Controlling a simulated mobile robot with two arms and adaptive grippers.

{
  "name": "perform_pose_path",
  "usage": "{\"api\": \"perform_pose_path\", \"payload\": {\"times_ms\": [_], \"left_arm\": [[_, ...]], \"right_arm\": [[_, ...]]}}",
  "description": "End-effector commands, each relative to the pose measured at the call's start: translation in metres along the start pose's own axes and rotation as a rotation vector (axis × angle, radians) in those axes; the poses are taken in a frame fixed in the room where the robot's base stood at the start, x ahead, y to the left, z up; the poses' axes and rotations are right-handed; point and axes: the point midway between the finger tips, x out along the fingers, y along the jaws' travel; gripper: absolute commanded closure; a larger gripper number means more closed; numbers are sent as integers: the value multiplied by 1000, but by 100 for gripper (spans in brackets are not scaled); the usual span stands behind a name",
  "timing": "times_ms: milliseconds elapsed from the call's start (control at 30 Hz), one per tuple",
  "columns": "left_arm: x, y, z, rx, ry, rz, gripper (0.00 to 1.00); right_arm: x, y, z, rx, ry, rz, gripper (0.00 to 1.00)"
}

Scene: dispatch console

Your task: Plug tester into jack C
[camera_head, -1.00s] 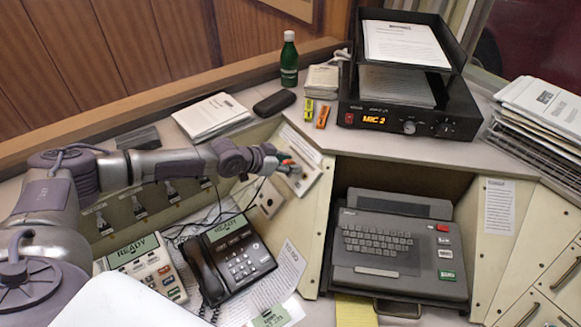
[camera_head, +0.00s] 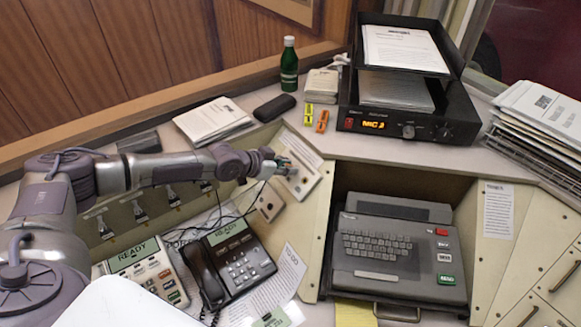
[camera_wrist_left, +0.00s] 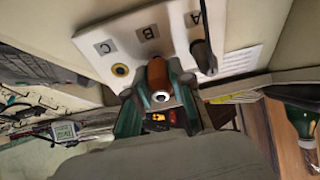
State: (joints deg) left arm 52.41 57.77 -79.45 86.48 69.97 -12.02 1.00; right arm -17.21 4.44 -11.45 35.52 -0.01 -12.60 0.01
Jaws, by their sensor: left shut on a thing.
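The white jack plate (camera_wrist_left: 100,66) in the left wrist view carries labels A, B and C. Jack C (camera_wrist_left: 120,69) is an open brass-coloured ring beside the C label. My left gripper (camera_wrist_left: 158,98) is shut on the tester (camera_wrist_left: 157,74), an orange-brown cylinder with a bright metal end facing the camera. The tester appears in front of the B position and hides that jack; I cannot tell whether it touches the plate. A dark plug (camera_wrist_left: 204,58) stands at A. In the head view my left gripper (camera_head: 284,168) is at the plate (camera_head: 302,182). My right gripper is out of view.
Cables hang below the plate near a black telephone (camera_head: 232,258). A green bottle (camera_head: 289,64), a black case (camera_head: 274,107) and small orange and yellow items (camera_head: 322,121) stand on the ledge above. A keyboard terminal (camera_head: 395,250) sits to the right.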

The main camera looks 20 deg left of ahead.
Motion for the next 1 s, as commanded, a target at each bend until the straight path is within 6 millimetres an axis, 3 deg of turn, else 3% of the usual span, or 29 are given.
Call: {"api": "perform_pose_path", "payload": {"times_ms": [1000], "left_arm": [[-19, 0, -4, 0, 0, 1, 100]], "right_arm": [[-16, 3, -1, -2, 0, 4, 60]]}}
